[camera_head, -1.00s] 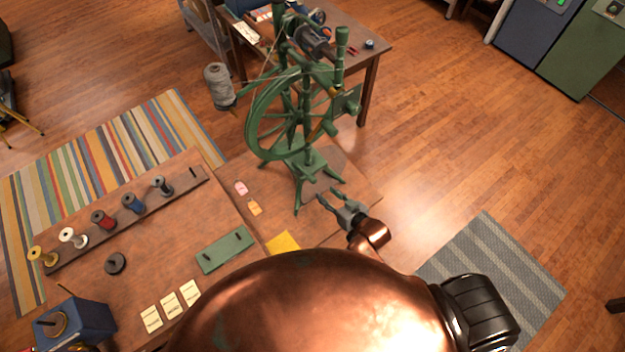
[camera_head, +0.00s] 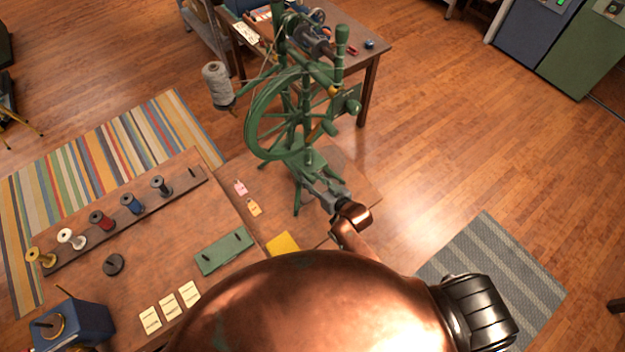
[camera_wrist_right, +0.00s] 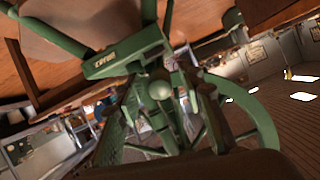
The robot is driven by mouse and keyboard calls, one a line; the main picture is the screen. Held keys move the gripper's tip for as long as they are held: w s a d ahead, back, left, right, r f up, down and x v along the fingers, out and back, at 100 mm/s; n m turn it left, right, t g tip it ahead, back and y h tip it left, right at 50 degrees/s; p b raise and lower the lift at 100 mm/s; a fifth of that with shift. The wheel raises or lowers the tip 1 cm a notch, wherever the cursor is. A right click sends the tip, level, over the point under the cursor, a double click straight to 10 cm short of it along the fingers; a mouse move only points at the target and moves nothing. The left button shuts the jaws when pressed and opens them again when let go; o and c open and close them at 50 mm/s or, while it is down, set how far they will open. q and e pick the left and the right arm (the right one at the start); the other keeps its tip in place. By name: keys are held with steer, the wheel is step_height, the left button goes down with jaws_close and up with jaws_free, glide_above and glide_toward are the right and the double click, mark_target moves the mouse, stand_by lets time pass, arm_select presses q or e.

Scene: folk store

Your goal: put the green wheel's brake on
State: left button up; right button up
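The green spinning wheel (camera_head: 252,118) stands upright on a low wooden stand. Its green base (camera_head: 298,160) has splayed legs and a small upright knobbed lever (camera_head: 309,156). In the right wrist view a round green knob (camera_wrist_right: 160,90) is close in front of the camera, beside a green block with lettering (camera_wrist_right: 125,58). The wheel rim shows at the right there (camera_wrist_right: 262,118). I cannot tell for certain which part is the brake. My right gripper (camera_head: 316,184) is just in front of the base, its fingers apart; contact is unclear. My left gripper is not in view.
A table with a spool rack (camera_head: 120,218), a green plate (camera_head: 224,251) and a blue box (camera_head: 75,325) is at left.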

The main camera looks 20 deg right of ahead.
steer(key=shift+c, duration=0.2)
jaws_close()
stand_by(0.4)
